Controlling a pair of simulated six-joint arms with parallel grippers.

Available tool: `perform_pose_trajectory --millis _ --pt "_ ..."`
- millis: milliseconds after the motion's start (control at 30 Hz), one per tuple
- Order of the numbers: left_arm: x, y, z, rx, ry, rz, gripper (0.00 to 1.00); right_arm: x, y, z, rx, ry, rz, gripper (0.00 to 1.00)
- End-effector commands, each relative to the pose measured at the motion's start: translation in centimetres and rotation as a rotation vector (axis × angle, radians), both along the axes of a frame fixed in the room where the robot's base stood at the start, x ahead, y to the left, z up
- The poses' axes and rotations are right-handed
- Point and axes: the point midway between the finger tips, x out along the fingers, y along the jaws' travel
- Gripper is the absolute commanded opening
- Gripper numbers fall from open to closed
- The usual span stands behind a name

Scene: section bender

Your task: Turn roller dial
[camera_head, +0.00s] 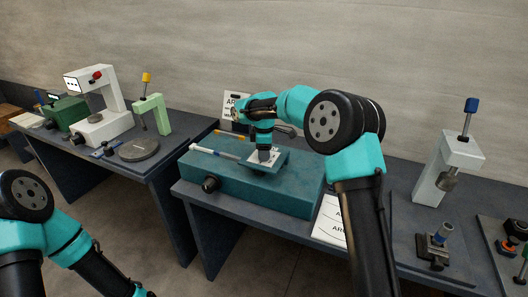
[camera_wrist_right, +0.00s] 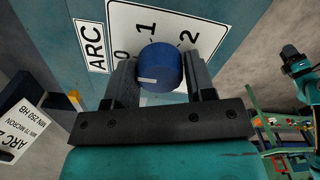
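The roller dial is a blue round knob (camera_wrist_right: 160,68) with a white mark on its side. It stands on a white scale plate (camera_wrist_right: 208,22) printed 0, 1, 2, with an ARC label beside it. My right gripper (camera_wrist_right: 161,75) has one finger on each side of the knob, with no clear gap showing. In the head view my right gripper (camera_head: 265,148) points down at the small plate on top of the teal bender (camera_head: 245,187) and hides the knob. My left gripper is out of view; only part of my left arm shows at lower left.
The bender stands on a dark table (camera_head: 300,225) with a black knob (camera_head: 210,183) on its front. A white paper sheet (camera_head: 330,222) lies to its right. A grey press-like device (camera_head: 450,165) stands further right. More machines, including a white one (camera_head: 100,105), stand on the left table.

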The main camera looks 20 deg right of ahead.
Motion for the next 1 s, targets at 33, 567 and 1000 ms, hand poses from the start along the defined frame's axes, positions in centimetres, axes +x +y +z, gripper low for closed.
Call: perform_pose_trajectory --millis 33,567,1000 --pt "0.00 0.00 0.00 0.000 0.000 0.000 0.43 0.00 0.00 0.02 0.000 0.000 0.000 0.45" --pt "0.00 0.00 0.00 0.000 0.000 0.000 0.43 0.00 0.00 0.04 0.000 0.000 -0.021 0.22" --pt "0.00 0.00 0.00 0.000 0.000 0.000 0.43 0.00 0.00 0.05 0.000 0.000 -0.244 0.22"
